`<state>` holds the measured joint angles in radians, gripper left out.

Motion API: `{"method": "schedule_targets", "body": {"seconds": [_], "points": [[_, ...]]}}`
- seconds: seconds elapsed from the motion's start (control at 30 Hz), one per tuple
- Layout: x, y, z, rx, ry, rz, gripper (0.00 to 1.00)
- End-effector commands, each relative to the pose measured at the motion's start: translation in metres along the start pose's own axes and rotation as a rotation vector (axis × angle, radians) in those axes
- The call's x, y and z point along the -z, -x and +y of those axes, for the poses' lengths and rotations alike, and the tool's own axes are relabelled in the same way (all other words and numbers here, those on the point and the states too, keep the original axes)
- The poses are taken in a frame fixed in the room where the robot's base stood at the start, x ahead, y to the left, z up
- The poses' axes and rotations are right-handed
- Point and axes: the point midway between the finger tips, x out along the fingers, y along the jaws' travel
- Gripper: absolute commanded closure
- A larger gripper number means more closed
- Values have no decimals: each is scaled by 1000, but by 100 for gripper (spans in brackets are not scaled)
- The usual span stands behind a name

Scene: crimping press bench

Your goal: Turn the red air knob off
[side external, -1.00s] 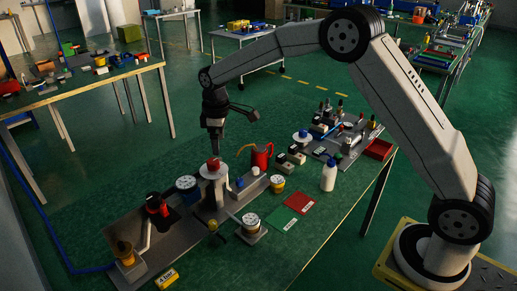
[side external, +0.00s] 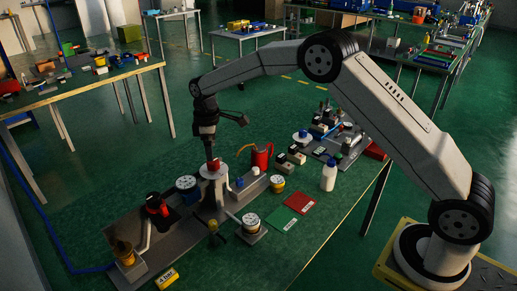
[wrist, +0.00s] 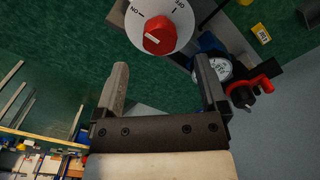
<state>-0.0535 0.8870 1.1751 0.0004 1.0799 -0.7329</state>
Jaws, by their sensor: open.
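The red air knob (wrist: 159,36) sits on a round white dial (wrist: 176,45) with ON and OFF lettering. A white mark shows on the knob's left side in the wrist view. In the side view the red knob (side external: 216,162) is on a pale disc (side external: 212,173) on top of a grey post, partly hidden by my fingers. My gripper (side external: 210,161) points down just over the dial. In the wrist view my gripper (wrist: 163,74) is open and empty, its fingers apart. The knob lies beyond the fingertips, roughly centred between them; I cannot tell the exact height gap.
A red can (side external: 262,156) stands close to the right of the dial, and a blue-and-white gauge or spool (side external: 187,187) to the left. A red and black device (side external: 157,206) is further left.

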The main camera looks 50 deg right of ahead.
Motion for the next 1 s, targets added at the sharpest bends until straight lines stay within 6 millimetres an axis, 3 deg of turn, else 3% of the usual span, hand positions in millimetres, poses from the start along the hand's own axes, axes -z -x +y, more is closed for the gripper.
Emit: {"method": "schedule_targets", "body": {"seconds": [0.33,0.77,0.87,1.0], "points": [[0,-41,0,1,0,0,8],[0,-50,0,0,0,1,8],[0,-50,0,0,0,1,33],[0,-49,0,0,0,1,78]]}}
